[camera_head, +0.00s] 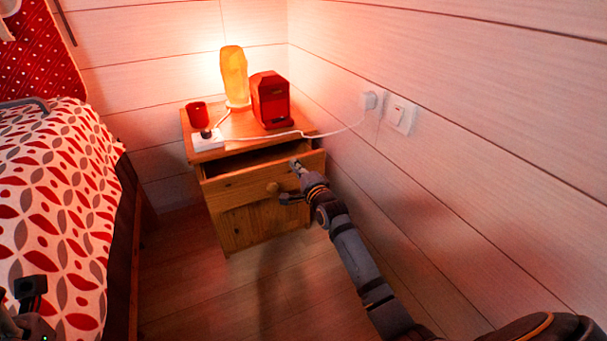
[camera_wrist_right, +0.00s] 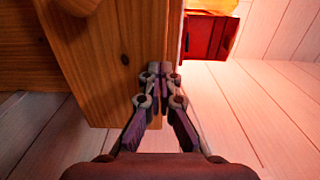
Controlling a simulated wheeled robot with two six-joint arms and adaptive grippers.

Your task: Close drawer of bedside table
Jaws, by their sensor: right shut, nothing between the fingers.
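The wooden bedside table (camera_head: 240,228) stands in the corner by the wall. Its top drawer (camera_head: 240,184) is partly pulled out, with a dark gap behind its front and a round knob (camera_head: 273,188) in the middle. My right gripper (camera_head: 296,164) is shut and empty at the right part of the drawer front, near its upper edge. In the right wrist view, the shut fingertips (camera_wrist_right: 160,70) are beside the edge of the drawer front (camera_wrist_right: 92,65); I cannot tell whether they touch. Part of my left gripper (camera_head: 28,292) shows at the lower left; its jaw state is unclear.
A lit lamp (camera_head: 234,76), a red box-like device (camera_head: 270,100), a red cup (camera_head: 197,114) and a power strip (camera_head: 207,140) stand on top. A white cable runs to the wall socket (camera_head: 368,99). The bed (camera_head: 60,210) bounds the left; floor lies between.

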